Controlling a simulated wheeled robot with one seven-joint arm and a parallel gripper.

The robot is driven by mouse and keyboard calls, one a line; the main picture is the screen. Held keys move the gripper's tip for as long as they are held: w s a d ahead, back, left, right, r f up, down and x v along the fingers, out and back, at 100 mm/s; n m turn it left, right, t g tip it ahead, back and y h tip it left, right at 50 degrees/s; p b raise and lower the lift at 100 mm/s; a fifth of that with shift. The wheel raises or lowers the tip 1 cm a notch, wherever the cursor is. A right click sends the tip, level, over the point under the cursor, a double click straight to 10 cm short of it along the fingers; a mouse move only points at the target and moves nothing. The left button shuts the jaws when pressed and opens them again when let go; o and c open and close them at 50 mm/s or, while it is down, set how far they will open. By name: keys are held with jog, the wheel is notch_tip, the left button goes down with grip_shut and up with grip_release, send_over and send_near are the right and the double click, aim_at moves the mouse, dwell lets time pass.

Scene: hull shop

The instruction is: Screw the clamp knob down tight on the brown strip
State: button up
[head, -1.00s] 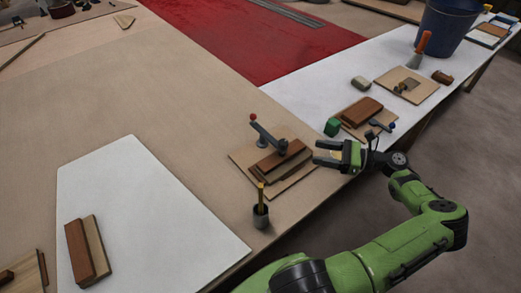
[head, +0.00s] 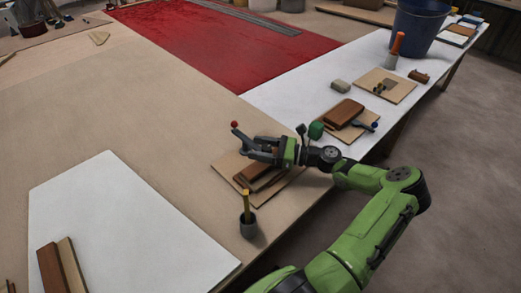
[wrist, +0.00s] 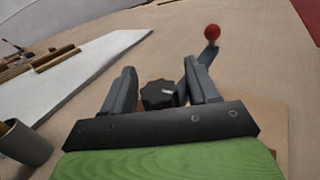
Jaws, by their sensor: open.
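The clamp with a red-ball lever (head: 234,124) stands on a board at the table's near edge. The brown strip (head: 262,180) lies on that board, partly hidden by my gripper. My gripper (head: 254,150) is over the clamp, reaching in from the right. In the wrist view the black, ridged clamp knob (wrist: 158,95) with a pale mark lies between my two open fingers (wrist: 160,88). I see no finger clearly touching it. The red ball (wrist: 212,32) rises just beyond the right finger. The knob is hidden by my gripper in the head view.
A dark cup (head: 249,224) with a yellow-handled tool stands in front of the board. A white sheet (head: 125,225) lies at left; the tabletop behind the clamp is clear.

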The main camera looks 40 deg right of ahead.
jog(key=c, duration=1)
jog(key=shift+o, duration=0.2)
jog(key=shift+r+m+h+p, duration=0.15)
jog(key=shift+m+h+p, duration=0.15)
jog(key=shift+p, duration=0.45)
jog(key=shift+r+m+t+h+p, duration=0.15)
jog(key=shift+m+t+h+p, duration=0.4)
jog(key=shift+h+p, duration=0.45)
jog(key=m+h+p, duration=0.1)
jog(key=p, duration=0.1)
jog(key=m+t+h+p, duration=0.1)
jog(key=h+p, duration=0.1)
jog(key=shift+w+d+m+t, duration=0.1)
jog(key=shift+d+m+t, duration=0.1)
jog(key=shift+m+t, duration=0.05)
jog(key=m+h+p, duration=0.1)
jog(key=h, duration=0.1)
jog(key=m+h+p, duration=0.3)
jog(key=h, duration=0.2)
jog(key=shift+d, duration=0.35)
jog(key=shift+d+f+m+g+h+p, duration=0.15)
jog(key=shift+m+g+h+p, duration=0.1)
jog(key=shift+m+h+p, duration=0.6)
jog(key=shift+d+m+g+h+p, duration=0.15)
jog(key=shift+m+h+p, duration=0.35)
jog(key=shift+h, duration=0.65)
jog(key=shift+d+f+m+g+h+p, duration=0.1)
jog(key=shift+m+g+h+p, duration=0.3)
jog(key=shift+m+h, duration=0.5)
